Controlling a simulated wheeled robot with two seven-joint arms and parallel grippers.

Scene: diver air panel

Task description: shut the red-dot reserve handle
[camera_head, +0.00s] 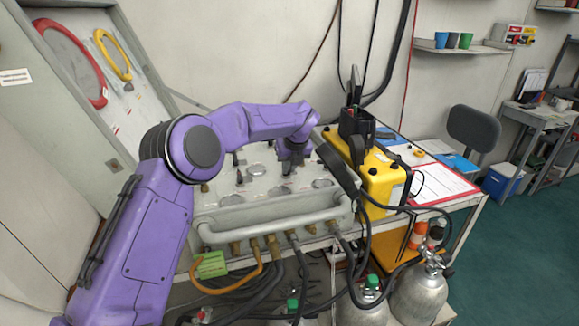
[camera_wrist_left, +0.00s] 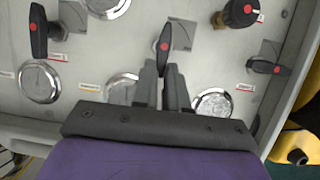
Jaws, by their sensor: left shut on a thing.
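The grey air panel (camera_head: 232,200) stands on the bench in the head view, its front facing up. In the left wrist view, a black lever handle with a red dot (camera_wrist_left: 164,42) points nearly straight up and down in the picture. My left gripper (camera_wrist_left: 161,70) is shut on the lower end of this handle; its fingers hide that end. It also shows over the panel in the head view (camera_head: 288,172). Another upright red-dot handle (camera_wrist_left: 38,32) is at the left, and a sideways one (camera_wrist_left: 268,67) at the right. Their labels are too small to read. My right gripper is not in view.
A round black knob with a red dot (camera_wrist_left: 240,13) and several round gauges (camera_wrist_left: 39,82) surround the held handle. A yellow case (camera_head: 380,180) stands right of the panel. A pale rail (camera_head: 270,228), hoses and metal cylinders (camera_head: 418,290) are in front.

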